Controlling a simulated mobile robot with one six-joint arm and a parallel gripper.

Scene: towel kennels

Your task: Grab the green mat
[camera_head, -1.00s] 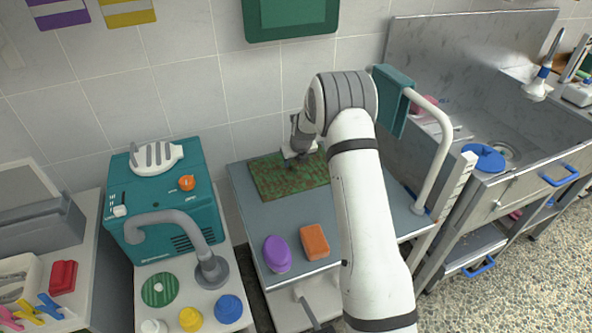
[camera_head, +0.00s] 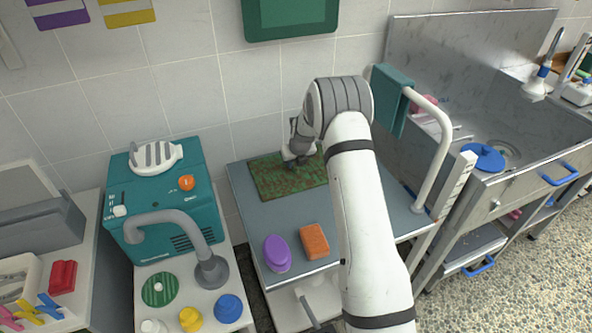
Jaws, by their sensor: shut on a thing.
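The green mat (camera_head: 278,182) lies on the grey top of the table in the middle of the view, towards the wall. It is dark green with brown mottling. My gripper (camera_head: 301,168) points down at the mat's far right part and is shut on it. The fingertips are small and partly hidden, and my arm covers the mat's right side. The mat looks flat on the table top.
A purple oval object (camera_head: 277,253) and an orange block (camera_head: 314,241) lie near the table's front edge. A teal machine (camera_head: 165,200) stands to the left. A white rail with a teal cloth (camera_head: 391,101) and a metal sink (camera_head: 490,150) are to the right.

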